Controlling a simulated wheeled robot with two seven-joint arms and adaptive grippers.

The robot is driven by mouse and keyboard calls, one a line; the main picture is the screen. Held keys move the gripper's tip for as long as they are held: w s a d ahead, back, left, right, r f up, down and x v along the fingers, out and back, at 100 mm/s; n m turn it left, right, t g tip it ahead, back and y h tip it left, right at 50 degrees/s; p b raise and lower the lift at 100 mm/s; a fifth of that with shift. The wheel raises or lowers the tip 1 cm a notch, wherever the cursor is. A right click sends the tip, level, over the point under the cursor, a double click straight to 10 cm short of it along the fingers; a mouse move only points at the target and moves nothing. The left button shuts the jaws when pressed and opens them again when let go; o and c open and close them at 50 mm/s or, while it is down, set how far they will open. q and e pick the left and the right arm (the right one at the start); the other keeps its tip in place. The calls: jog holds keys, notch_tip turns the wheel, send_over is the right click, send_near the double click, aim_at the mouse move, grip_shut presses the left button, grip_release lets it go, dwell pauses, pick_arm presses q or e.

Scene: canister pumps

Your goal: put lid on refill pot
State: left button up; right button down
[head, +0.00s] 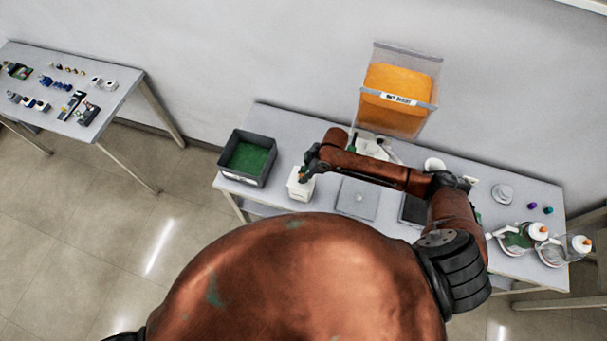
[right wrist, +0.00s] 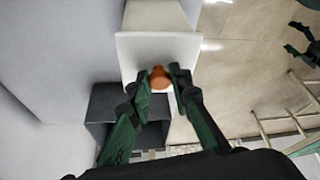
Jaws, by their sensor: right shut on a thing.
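My right gripper (head: 304,178) reaches across the table to the white refill pot (head: 300,188) beside the green-filled bin. In the right wrist view the gripper (right wrist: 168,76) is shut on the orange-brown knob (right wrist: 160,80) of a square white lid (right wrist: 150,48). A white body, seemingly the pot (right wrist: 155,15), shows past the lid's far edge. The lid is at the pot, but I cannot tell whether it rests on the rim or hangs just above it. My left gripper is not clearly visible.
A dark bin (head: 233,173) with green contents stands left of the pot. A grey square plate (head: 357,199) lies to the right. A clear hopper of orange material (head: 399,90) stands behind. Pump bottles (head: 520,238) stand at the right end.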

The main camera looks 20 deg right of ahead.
jog(key=c, duration=1.7)
grip_release()
jog(key=shift+o, duration=0.8)
jog(key=o, duration=0.3)
jog(key=shift+r+p, duration=2.55)
jog(key=shift+r, duration=0.05)
jog(key=shift+r+p, duration=0.5)
jog(key=shift+r, duration=0.45)
jog(key=shift+c, duration=0.3)
